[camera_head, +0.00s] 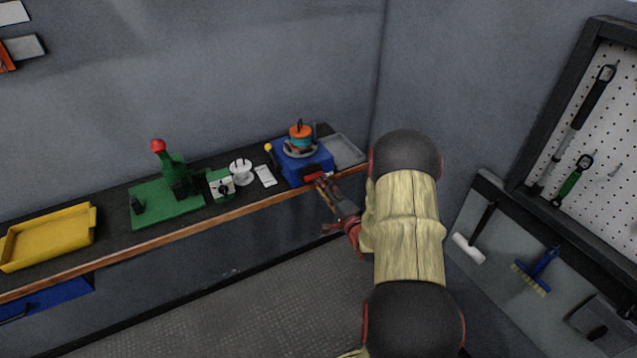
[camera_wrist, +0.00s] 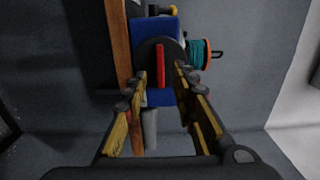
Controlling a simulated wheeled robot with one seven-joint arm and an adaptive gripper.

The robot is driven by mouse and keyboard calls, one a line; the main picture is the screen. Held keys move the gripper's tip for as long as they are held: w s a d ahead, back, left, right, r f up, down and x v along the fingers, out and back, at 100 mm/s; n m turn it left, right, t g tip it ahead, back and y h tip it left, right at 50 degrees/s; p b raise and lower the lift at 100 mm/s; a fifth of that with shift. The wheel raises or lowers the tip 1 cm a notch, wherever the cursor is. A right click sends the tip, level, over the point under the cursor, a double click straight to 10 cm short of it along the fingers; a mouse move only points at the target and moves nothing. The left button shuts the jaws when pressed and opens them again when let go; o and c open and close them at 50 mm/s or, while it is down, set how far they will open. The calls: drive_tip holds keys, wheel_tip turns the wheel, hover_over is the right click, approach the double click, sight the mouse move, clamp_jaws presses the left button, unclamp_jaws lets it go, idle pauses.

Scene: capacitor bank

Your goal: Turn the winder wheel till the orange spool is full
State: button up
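The blue winder (camera_head: 303,169) stands on the bench near its right end. The orange spool (camera_head: 300,130) sits upright on top, with teal winding below its orange top; the winding also shows side-on in the wrist view (camera_wrist: 198,54). How full it is, I cannot tell. A dark round wheel with a red bar (camera_wrist: 160,66) across it is on the winder's front face; the red part also shows in the head view (camera_head: 313,174). My gripper (camera_wrist: 161,82) is open in front of the wheel, one finger on each side of the red bar, with gaps visible. Contact with the wheel's rim is unclear.
Left of the winder are a white card (camera_head: 265,176), a white spool-like part (camera_head: 240,172), a green-and-white block (camera_head: 220,184), a green stand with a red knob (camera_head: 158,146) and a yellow tray (camera_head: 50,237). A grey tray (camera_head: 344,151) lies right of it. Walls close the corner.

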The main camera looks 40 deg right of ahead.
drive_tip(key=v, duration=0.8)
idle(1.4)
drive_tip(key=s+d+f+n+g, duration=0.1)
drive_tip(key=s+f+n+g, duration=0.2)
drive_tip(key=s+f+g, duration=0.35)
drive_tip(key=s+d+f+n+g, duration=0.1)
drive_tip(key=s+f+n+g, duration=0.3)
drive_tip(key=f, duration=0.5)
drive_tip(key=s+a+r+n+y, duration=0.1)
drive_tip(key=a+r+n, duration=0.3)
drive_tip(key=a+r, duration=0.8)
drive_tip(key=s+a+r+n+g+y, duration=0.1)
drive_tip(key=s+a+r+n, duration=0.3)
drive_tip(key=a+r, duration=0.7)
drive_tip(key=s+a+r+n+y, duration=0.2)
drive_tip(key=a+r+n, duration=0.3)
drive_tip(key=a+r, duration=0.7)
drive_tip(key=shift+s+a+r+n, duration=0.3)
drive_tip(key=shift+s+a, duration=0.1)
drive_tip(key=shift+a, duration=0.15)
